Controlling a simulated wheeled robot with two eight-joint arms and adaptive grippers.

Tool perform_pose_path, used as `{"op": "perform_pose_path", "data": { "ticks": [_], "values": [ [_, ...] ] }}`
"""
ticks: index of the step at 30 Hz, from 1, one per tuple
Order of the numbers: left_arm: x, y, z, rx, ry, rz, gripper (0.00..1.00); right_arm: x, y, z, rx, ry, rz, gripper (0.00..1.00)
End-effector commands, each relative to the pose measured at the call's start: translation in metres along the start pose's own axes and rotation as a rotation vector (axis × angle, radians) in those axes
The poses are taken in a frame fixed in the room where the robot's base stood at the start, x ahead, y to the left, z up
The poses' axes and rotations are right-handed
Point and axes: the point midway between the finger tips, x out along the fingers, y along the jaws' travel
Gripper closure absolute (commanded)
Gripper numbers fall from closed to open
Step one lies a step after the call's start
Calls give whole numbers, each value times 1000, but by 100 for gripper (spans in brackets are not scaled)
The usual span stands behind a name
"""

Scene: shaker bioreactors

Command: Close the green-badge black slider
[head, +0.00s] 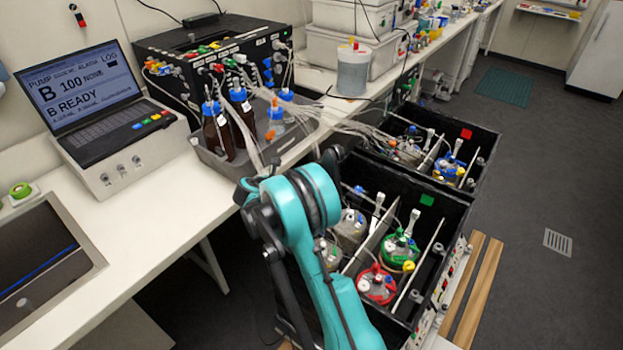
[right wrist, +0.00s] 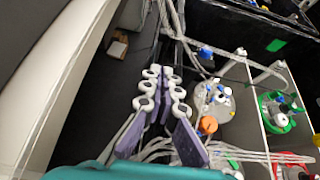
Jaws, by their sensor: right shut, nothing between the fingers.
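The black slider with the green badge (head: 427,199) is an open-topped black box pulled out from under the bench. It holds several vessels, including a green-lidded one (head: 399,248) and a red-lidded one (head: 377,284). The green badge (right wrist: 275,45) also shows on its black wall in the right wrist view. My right gripper (right wrist: 161,74) is shut and empty, left of the vessels and close to the clear tubes. In the head view my teal right arm covers the slider's left part, and I cannot make out the gripper's tips. My left gripper is not in view.
A second black slider with a red badge (head: 466,133) stands open behind. Clear tubes (head: 370,132) run from the bench into both boxes. Brown bottles (head: 217,132) stand in a grey tray. Wooden strips (head: 478,290) lie on the right; the floor beyond is mostly clear.

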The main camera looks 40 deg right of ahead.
Motion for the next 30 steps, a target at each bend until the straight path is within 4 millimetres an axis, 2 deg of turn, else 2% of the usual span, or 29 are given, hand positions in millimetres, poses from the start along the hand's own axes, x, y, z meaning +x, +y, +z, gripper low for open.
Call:
{"op": "perform_pose_path", "data": {
  "ticks": [15, 21, 30],
  "values": [
    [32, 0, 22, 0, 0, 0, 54, 101, -1, -2, 4, 1, -1, 100],
    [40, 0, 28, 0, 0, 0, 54, 123, 0, 14, 4, 1, 0, 100],
    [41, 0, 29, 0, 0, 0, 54, 129, 0, 20, 3, 2, 1, 100]
  ]
}}
